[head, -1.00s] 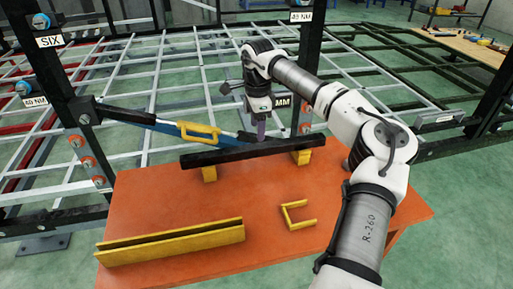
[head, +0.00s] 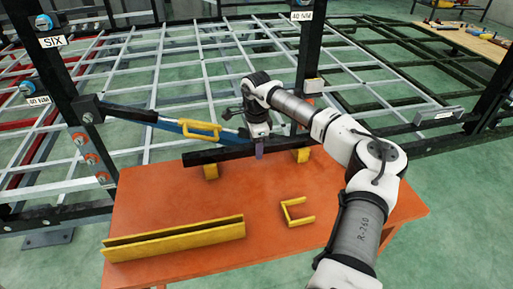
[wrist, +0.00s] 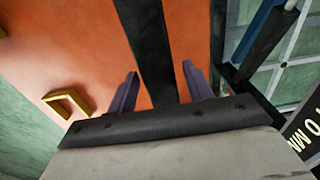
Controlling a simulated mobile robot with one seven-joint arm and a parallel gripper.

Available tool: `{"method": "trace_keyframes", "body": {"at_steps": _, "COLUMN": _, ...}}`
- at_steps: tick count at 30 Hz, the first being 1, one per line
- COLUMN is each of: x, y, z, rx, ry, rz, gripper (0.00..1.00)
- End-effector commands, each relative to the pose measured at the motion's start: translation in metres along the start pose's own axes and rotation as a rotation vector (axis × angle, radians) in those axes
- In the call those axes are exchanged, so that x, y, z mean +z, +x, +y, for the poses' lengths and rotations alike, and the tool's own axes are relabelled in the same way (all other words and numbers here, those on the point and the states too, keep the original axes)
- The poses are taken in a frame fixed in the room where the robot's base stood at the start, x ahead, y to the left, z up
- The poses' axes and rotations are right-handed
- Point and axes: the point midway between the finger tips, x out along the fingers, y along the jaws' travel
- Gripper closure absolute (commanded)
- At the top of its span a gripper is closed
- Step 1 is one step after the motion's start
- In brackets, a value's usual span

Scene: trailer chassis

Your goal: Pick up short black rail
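The short black rail (head: 225,155) lies across two yellow supports, left (head: 211,170) and right (head: 303,155), near the back edge of the orange table. My gripper (head: 259,150) points down at the rail, right of its middle. In the wrist view, my gripper (wrist: 158,85) is open, with one purple finger on each side of the black rail (wrist: 148,40). Gaps show between the rail and both fingers. The far finger is mostly hidden behind the rail in the head view.
A long yellow channel (head: 175,241) lies at the front left of the orange table (head: 250,205). A yellow U-shaped bracket (head: 296,212) lies right of centre. A blue bar with a yellow handle (head: 200,131) and dark upright posts (head: 70,95) stand behind the table.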

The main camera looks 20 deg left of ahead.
Motion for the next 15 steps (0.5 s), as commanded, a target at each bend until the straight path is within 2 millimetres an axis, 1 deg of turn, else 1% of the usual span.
{"method": "trace_keyframes", "body": {"at_steps": 1, "x": 0.0, "y": -0.0002, "z": 0.0, "rx": 0.0, "ry": 0.0, "rz": 0.0, "gripper": 0.56}}
{"method": "trace_keyframes", "body": {"at_steps": 11, "x": 0.0, "y": -0.0004, "z": 0.0, "rx": 0.001, "ry": 0.0, "rz": 0.0, "gripper": 0.99}}
{"method": "trace_keyframes", "body": {"at_steps": 15, "x": 0.0, "y": -0.0004, "z": 0.0001, "rx": 0.001, "ry": 0.0, "rz": 0.0, "gripper": 1.0}}
